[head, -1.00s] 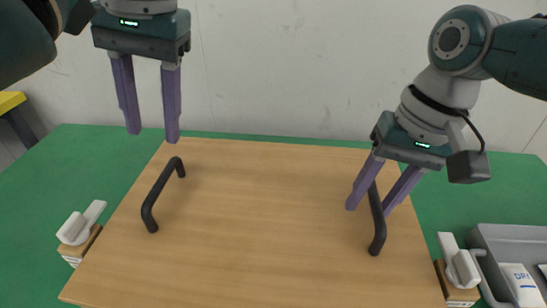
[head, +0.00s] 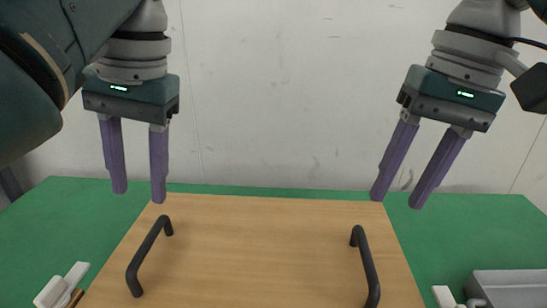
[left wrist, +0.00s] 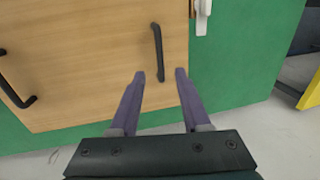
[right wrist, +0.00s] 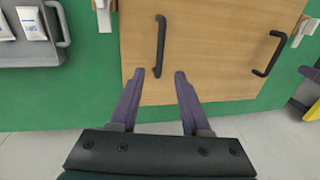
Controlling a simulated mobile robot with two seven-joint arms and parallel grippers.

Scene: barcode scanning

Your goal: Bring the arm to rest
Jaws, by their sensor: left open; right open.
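My left gripper (head: 138,199) is open and empty, its purple fingers pointing down above the far left part of the wooden board. My right gripper (head: 396,200) is open and empty, tilted, above the board's far right corner. Both are raised clear of the board. The left wrist view shows the open left fingers (left wrist: 160,73) with nothing between them. The right wrist view shows the open right fingers (right wrist: 167,73), also empty.
A wooden board (head: 250,250) with a black left handle (head: 148,257) and a black right handle (head: 366,267) lies on a green table (head: 60,220). White latches (head: 60,285) (head: 444,297) sit beside it. A grey tray (head: 505,285) holding white packages (right wrist: 32,22) is at right.

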